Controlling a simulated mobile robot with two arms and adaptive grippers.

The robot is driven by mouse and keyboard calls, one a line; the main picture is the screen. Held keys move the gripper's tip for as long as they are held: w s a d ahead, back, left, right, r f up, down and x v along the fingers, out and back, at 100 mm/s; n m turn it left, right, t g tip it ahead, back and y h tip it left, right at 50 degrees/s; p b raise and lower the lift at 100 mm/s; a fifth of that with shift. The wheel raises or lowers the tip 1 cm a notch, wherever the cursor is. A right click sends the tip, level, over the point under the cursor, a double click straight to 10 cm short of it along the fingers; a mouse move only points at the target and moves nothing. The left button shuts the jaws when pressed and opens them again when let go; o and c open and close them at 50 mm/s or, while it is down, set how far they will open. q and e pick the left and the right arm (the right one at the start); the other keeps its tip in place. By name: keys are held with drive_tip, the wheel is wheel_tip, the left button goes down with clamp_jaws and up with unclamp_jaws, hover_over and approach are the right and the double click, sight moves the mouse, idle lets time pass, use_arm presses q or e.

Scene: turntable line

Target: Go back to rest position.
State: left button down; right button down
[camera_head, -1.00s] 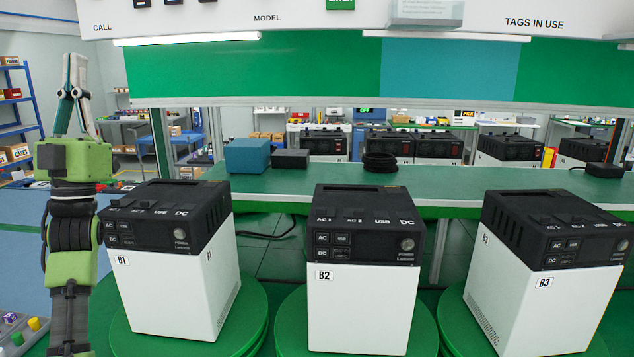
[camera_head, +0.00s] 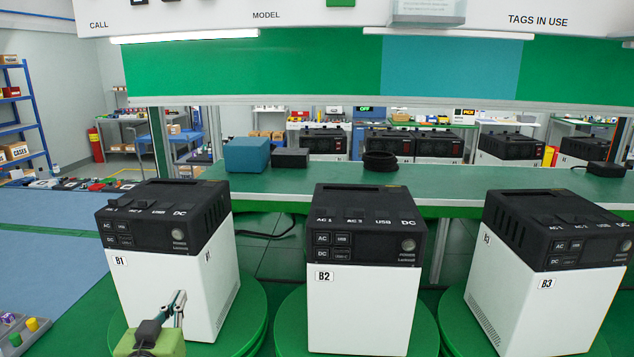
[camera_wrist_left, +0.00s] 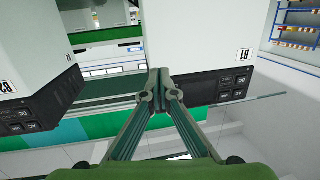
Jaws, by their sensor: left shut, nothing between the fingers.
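My left gripper (camera_head: 178,298) is low at the bottom left of the head view, in front of the white lower front of the unit marked B1 (camera_head: 160,275). In the left wrist view its fingers (camera_wrist_left: 159,80) meet at the tips with nothing between them. The wrist view is turned over, and unit B1 (camera_wrist_left: 215,45) shows beyond the fingers at right, with unit B2 (camera_wrist_left: 35,75) at left. I cannot tell whether the fingers touch B1. My right gripper is in neither view.
Units B2 (camera_head: 360,295) and B3 (camera_head: 545,290) stand right of B1 on green turntables. A green bench (camera_head: 330,180) behind them holds a blue box (camera_head: 247,155) and a black coil (camera_head: 380,161). A grey tray (camera_head: 15,335) with coloured pieces lies at far left.

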use_arm(q)
drive_tip(key=s+d+f+m+g+h, duration=0.1)
drive_tip(key=s+d+f+g, duration=0.25)
drive_tip(key=s+f, duration=0.55)
drive_tip(key=s+d+f+m+g, duration=0.15)
drive_tip(key=s+f+g, duration=0.25)
drive_tip(key=s+f, duration=0.55)
drive_tip(key=s+d+f+g, duration=0.2)
drive_tip(key=s+f+g, duration=0.1)
drive_tip(key=s, duration=0.6)
drive_tip(key=s+d+f+g, duration=0.2)
drive_tip(key=s+f+g, duration=0.15)
drive_tip(key=s, duration=0.55)
wheel_tip(320, 180, down, 26)
drive_tip(key=s, duration=0.1)
drive_tip(key=s+a+f+g, duration=0.1)
drive_tip(key=s+f, duration=0.7)
drive_tip(key=s+a+f+g, duration=0.1)
drive_tip(key=s+a+f, duration=0.1)
drive_tip(key=s+f, duration=0.6)
drive_tip(key=shift+s+a+f+m, duration=0.15)
drive_tip(key=shift+s+a+m, duration=0.1)
drive_tip(key=shift+s+m, duration=0.35)
drive_tip(key=shift+s, duration=0.1)
